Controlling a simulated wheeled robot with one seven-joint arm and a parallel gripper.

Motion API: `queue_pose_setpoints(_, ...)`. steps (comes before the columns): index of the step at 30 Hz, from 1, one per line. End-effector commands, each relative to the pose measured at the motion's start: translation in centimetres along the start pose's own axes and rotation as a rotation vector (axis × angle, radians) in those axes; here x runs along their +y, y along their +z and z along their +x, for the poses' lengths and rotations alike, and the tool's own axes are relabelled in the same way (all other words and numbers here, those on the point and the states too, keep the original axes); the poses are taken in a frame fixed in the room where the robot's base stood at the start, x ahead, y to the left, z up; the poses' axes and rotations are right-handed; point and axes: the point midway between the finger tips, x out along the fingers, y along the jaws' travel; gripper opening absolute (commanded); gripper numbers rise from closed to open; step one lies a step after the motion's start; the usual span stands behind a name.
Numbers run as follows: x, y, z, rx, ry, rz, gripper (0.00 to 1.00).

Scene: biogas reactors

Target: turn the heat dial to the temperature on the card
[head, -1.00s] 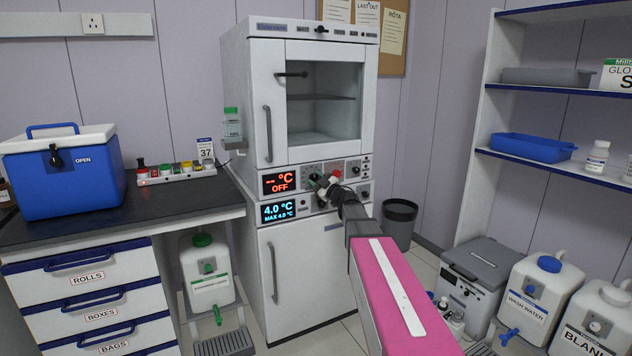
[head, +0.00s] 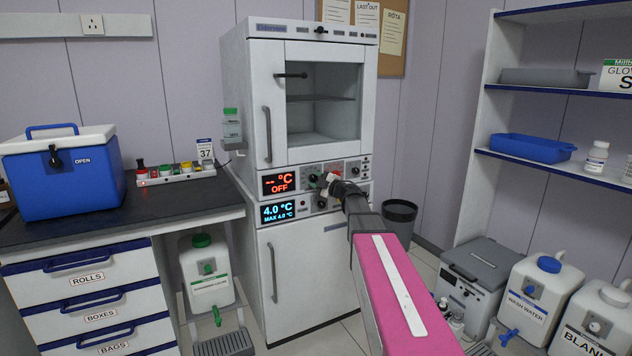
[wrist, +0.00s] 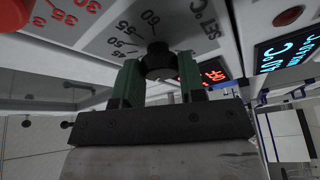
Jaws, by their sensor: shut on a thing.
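In the head view my gripper (head: 322,182) is at the cabinet's control panel and mostly hides the dial. I cannot read where the dial points.
The cabinet's upper display (head: 280,183) reads "-- °C OFF" in red. The lower display (head: 278,212) reads 4.0 °C in blue. Other knobs and a red part sit close by on the panel. A blue cool box (head: 65,175) stands on the bench at left.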

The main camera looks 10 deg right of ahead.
Motion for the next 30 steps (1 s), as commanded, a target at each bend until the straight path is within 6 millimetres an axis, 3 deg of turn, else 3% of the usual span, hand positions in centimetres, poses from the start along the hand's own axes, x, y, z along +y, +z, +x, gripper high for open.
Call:
queue_pose_setpoints(6, -0.2, -0.1, -0.1, 0.002, -0.005, -0.001, 0.14)
queue_pose_setpoints(7, -0.2, -0.1, -0.1, 0.003, -0.005, -0.001, 0.41)
queue_pose_setpoints(9, -0.2, -0.1, -0.1, 0.002, -0.004, 0.0, 0.62)
queue_pose_setpoints(20, -0.1, -0.1, -0.5, 0.0, -0.001, 0.001, 0.62)
queue_pose_setpoints(30, -0.1, -0.2, -6.2, -0.002, -0.001, 0.0, 0.62)
